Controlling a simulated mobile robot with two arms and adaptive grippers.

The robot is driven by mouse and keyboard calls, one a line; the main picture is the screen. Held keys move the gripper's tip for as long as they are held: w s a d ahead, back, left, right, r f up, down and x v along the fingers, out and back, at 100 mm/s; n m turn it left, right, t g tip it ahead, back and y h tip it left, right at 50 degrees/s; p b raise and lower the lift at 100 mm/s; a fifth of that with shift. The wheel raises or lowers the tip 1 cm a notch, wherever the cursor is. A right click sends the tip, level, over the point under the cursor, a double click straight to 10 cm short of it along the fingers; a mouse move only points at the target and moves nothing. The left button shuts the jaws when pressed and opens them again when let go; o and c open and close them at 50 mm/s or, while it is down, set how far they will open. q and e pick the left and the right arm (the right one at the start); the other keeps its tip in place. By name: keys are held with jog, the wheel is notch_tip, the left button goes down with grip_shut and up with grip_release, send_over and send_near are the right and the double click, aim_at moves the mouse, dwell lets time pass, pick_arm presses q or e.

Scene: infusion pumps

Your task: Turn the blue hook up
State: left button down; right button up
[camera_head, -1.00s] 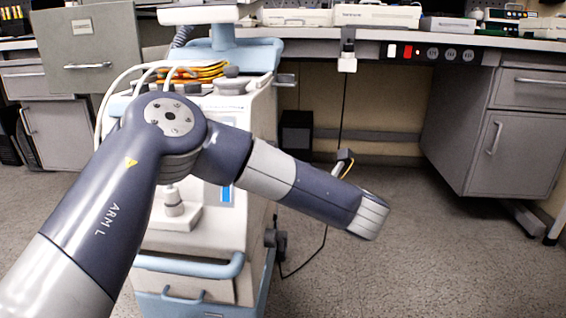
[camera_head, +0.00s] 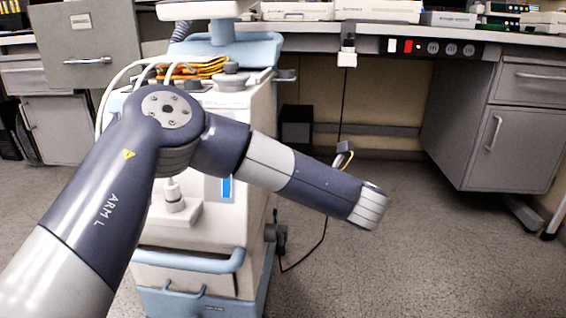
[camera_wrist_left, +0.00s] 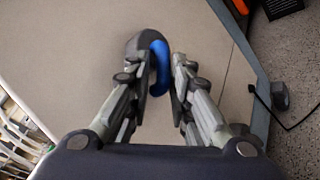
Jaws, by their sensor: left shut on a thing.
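The blue hook (camera_wrist_left: 159,68) shows in the left wrist view as a curved blue piece beside a dark rounded mount (camera_wrist_left: 137,42) on a beige panel (camera_wrist_left: 75,55). My left gripper (camera_wrist_left: 161,75) has its two fingers on either side of the hook and is shut on it. The fingers hide part of the hook. In the head view my left arm reaches across a beige and blue medical cart (camera_head: 190,262), and neither the left gripper nor the hook can be made out. My right gripper is in neither view.
A black cable (camera_head: 325,232) hangs from a bench outlet (camera_head: 347,58) to the floor beside the cart. A grey cabinet (camera_head: 490,140) stands under the bench at right.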

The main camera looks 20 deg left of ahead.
pick_arm(q)
jog(key=shift+d+f, duration=0.15)
jog(key=shift+d, duration=0.15)
dwell(0.5)
jog(key=c, duration=1.6)
grip_release()
jog(key=shift+d, duration=0.1)
jog(key=v, duration=1.1)
jog(key=shift+s+d+r, duration=0.2)
jog(key=shift+s+d, duration=0.05)
jog(key=shift+d, duration=0.05)
